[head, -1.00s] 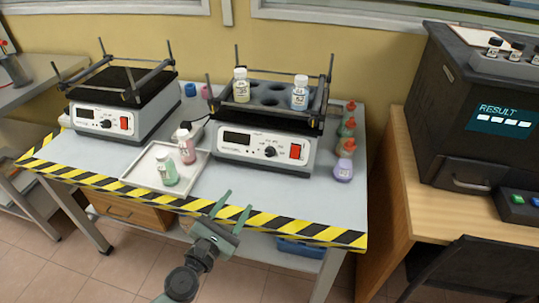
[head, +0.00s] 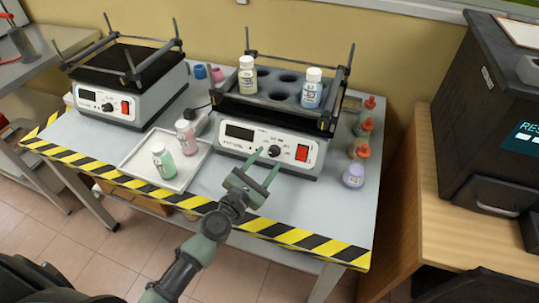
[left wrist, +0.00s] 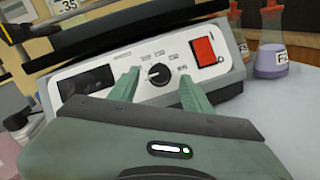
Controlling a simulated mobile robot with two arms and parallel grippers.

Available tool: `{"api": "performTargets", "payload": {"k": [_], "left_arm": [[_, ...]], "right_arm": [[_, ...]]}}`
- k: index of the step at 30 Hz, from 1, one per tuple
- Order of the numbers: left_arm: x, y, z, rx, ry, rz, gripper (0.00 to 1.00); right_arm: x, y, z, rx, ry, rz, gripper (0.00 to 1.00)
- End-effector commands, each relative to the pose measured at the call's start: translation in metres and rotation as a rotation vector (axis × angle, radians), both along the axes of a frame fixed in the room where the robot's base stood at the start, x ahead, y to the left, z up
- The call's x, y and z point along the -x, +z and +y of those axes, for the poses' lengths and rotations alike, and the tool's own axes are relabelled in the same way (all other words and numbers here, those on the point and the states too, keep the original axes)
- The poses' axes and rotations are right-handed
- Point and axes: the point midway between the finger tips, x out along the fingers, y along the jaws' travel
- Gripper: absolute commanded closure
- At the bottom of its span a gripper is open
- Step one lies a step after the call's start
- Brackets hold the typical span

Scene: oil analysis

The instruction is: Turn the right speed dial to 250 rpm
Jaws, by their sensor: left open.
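The right shaker (head: 245,150) stands on the table with a dark display, a black speed dial (head: 274,151) and a red switch (head: 302,153) on its white front panel. The dial also shows in the left wrist view (left wrist: 159,74), with small printed marks around it; its exact setting is too small to read. My left gripper (head: 268,170) is open just in front of this panel. In the left wrist view its two green fingers (left wrist: 157,86) lie to either side of the dial, apart from it as far as I can see. My right gripper is not in view.
A similar left shaker (head: 125,90) stands at the back left. A white tray (head: 128,168) with a green bottle (head: 163,161) and a pink bottle (head: 187,137) is left of my gripper. Several flasks (head: 360,150) line the right side. Two bottles stand in the right shaker's rack.

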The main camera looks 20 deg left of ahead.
Motion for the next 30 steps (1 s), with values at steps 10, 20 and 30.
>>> {"api": "performTargets", "payload": {"k": [10,20,30], "left_arm": [[-0.018,0.000,-0.004,0.000,0.000,0.000,0.51],[-0.018,-0.001,-0.004,0.000,0.000,0.000,1.00],[-0.018,0.000,-0.002,-0.039,-0.018,-0.001,1.00]], "right_arm": [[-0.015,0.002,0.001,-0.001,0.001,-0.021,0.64],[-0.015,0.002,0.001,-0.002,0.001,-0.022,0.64],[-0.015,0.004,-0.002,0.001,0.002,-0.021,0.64]]}}
